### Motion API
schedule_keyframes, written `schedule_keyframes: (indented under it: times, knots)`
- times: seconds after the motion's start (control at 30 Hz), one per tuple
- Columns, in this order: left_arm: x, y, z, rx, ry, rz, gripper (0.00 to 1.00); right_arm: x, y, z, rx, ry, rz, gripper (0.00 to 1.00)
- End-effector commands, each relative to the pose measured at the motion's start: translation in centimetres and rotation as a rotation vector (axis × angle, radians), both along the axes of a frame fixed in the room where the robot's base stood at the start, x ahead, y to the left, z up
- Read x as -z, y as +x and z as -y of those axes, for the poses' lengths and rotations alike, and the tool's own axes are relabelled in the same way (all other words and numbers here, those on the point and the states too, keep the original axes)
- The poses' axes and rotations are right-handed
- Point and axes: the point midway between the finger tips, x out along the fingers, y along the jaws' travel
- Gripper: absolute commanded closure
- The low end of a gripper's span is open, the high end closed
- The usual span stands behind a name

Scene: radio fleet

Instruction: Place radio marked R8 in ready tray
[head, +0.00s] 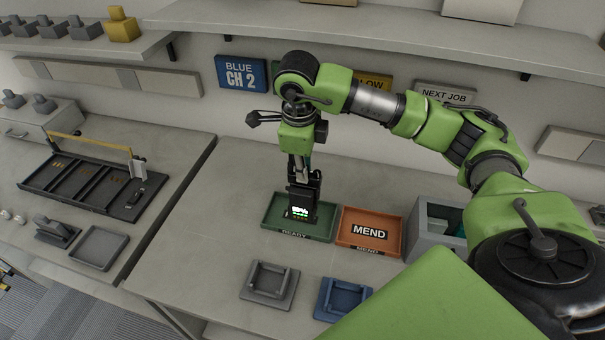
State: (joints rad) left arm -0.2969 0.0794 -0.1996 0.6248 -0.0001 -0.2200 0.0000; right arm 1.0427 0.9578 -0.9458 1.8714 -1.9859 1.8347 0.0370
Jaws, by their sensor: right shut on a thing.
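A dark radio (301,205) with a lit white and green screen stands upright at the green ready tray (328,229). My right gripper (300,172) points down over this tray and is shut on the upper part of the radio. The radio's lower end is within the tray's outline; I cannot tell whether it touches the tray floor. Its marking is too small to read. My left gripper is not in view.
An orange MEND tray (388,246) sits right of the green tray, then a grey bin (426,244). A grey cradle (269,285) and a blue cradle (343,298) stand in front. A black rack (80,185) is on the left counter.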

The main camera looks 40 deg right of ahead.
Motion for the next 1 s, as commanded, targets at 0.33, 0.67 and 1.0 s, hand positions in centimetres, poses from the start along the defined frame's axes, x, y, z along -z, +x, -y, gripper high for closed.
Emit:
schedule_keyframes:
  times: [0.33, 0.67, 1.0]
  knots:
    - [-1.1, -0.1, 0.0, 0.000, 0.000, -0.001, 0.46, 2.5, 2.0, 1.1, 0.002, 0.001, 0.002, 1.00]
    - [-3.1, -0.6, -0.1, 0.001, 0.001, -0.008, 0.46, 5.8, 2.3, 1.3, 0.000, 0.001, 0.002, 1.00]
    - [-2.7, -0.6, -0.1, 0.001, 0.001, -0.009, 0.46, 6.3, 2.4, 1.3, -0.001, 0.001, 0.004, 1.00]
